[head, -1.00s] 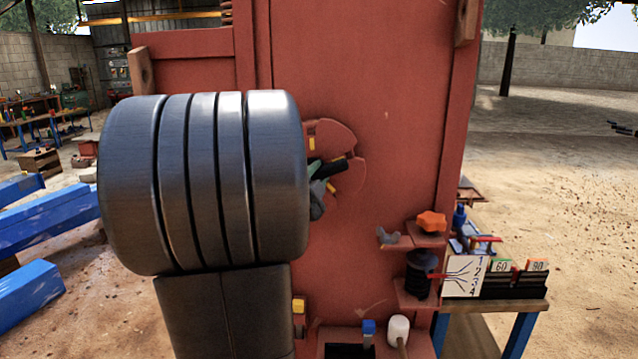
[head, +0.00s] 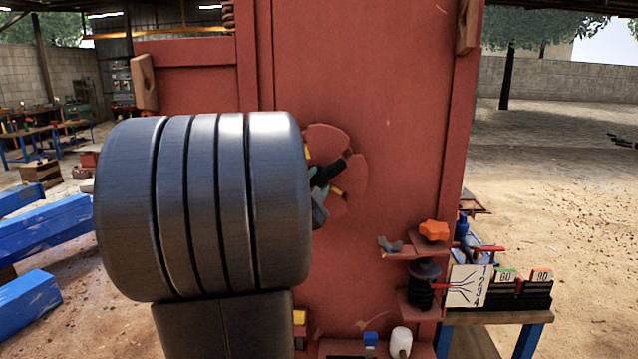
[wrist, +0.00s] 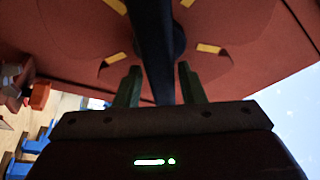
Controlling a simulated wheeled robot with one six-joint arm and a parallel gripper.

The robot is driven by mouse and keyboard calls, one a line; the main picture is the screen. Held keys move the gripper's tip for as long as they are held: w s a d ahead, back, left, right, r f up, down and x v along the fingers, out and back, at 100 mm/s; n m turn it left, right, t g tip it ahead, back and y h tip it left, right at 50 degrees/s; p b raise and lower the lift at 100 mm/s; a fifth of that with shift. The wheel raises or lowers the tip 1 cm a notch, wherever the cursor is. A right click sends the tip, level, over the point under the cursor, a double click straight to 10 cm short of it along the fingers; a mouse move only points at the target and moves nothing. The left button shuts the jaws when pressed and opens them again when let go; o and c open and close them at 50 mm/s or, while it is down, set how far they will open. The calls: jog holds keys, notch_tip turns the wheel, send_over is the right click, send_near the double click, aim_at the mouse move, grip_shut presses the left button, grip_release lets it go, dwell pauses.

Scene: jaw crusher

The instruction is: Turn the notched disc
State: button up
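The notched disc (head: 323,137) is a red plate with yellow marks on the tall red machine wall, partly hidden by my arm in the head view. A black bar (head: 329,171) crosses its middle. In the wrist view the disc (wrist: 222,66), its yellow marks and dark hub show behind the bar (wrist: 153,30). My gripper (wrist: 160,75) has one finger on each side of the bar. The right finger is close to it or touching, and a narrow gap shows at the left finger. In the head view only part of my gripper (head: 319,209) shows.
Right and below the disc, shelves on the machine hold an orange knob (head: 433,231) and a black spool-like part (head: 424,283). A bench (head: 495,317) with a numbered card (head: 468,287) stands at the right. Blue beams (head: 50,235) lie left. Open ground lies beyond.

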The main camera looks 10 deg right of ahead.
jog(key=shift+o, duration=0.6)
jog(key=shift+w+a+f, duration=0.1)
jog(key=shift+w+a, duration=0.1)
jog(key=shift+a, duration=0.05)
jog(key=shift+s+d, duration=0.15)
jog(key=b+v, duration=0.1)
jog(key=v, duration=1.2)
jog(key=shift+s+a, duration=0.25)
jog(key=shift+a, duration=0.05)
jog(key=p+x, duration=0.1)
jog(key=x, duration=1.3)
jog(key=shift+s+d, duration=0.1)
jog(key=shift+d, duration=0.1)
jog(key=shift+s, duration=0.1)
